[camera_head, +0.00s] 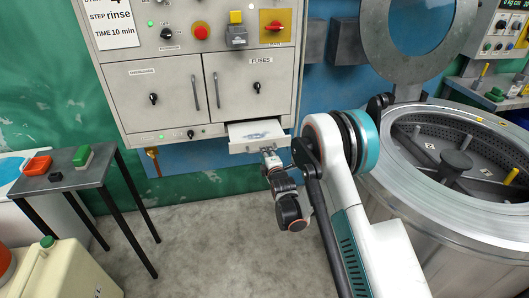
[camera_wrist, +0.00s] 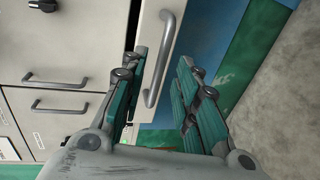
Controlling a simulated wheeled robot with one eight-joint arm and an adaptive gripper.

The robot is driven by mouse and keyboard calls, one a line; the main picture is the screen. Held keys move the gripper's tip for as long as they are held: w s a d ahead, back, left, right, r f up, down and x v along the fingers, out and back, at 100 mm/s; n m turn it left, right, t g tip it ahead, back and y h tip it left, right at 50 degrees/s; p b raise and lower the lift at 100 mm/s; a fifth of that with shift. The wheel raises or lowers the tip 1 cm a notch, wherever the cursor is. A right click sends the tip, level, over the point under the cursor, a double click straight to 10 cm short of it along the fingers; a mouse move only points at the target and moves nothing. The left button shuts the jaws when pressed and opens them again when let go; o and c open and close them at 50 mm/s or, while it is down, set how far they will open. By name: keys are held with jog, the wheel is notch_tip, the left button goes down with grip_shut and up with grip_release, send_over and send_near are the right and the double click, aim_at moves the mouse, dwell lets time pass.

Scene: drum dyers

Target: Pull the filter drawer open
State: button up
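The filter drawer (camera_head: 240,148) is a light grey drawer low on the cabinet, below the door marked FUSES. It stands partly out, and its pale inside with a blue-grey patch shows from above. My gripper (camera_head: 270,154) is at the drawer's front. In the wrist view, the drawer's front panel (camera_wrist: 152,22) carries a grey bar handle (camera_wrist: 153,92). My gripper (camera_wrist: 164,60) is open, its teal fingers on either side of the handle. A gap shows between the handle and the right finger; contact on the left side is unclear.
A large metal drum (camera_head: 430,215) stands to the right of my arm. A small dark table (camera_head: 65,180) and a cream canister (camera_head: 55,275) stand left. The floor before the drawer is clear.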

jog(key=v, duration=0.7)
jog(key=shift+s, duration=0.2)
jog(key=shift+d+r, duration=0.1)
jog(key=shift+d, duration=0.05)
jog(key=s+d+r+m+g+h, duration=0.1)
jog(key=d+r+m, duration=0.2)
jog(key=r, duration=0.3)
jog(key=s+d+r+m+g, duration=0.1)
jog(key=s+d+r+m, duration=0.15)
jog(key=r, duration=0.45)
jog(key=s+d+r+m+g+h, duration=0.2)
jog(key=s+d+r+m, duration=0.3)
jog(key=s+d+r, duration=0.4)
jog(key=s+d+m+g, duration=0.2)
jog(key=s+m, duration=0.3)
jog(key=s, duration=0.9)
jog(key=s+d+m+g+h, duration=0.1)
jog(key=s+d+m, duration=0.4)
jog(key=s, duration=1)
jog(key=shift+s+d+r+m+g, duration=0.25)
jog(key=shift+d+r+m+g, duration=0.1)
jog(key=shift+g, duration=0.15)
jog(key=shift+a, duration=0.2)
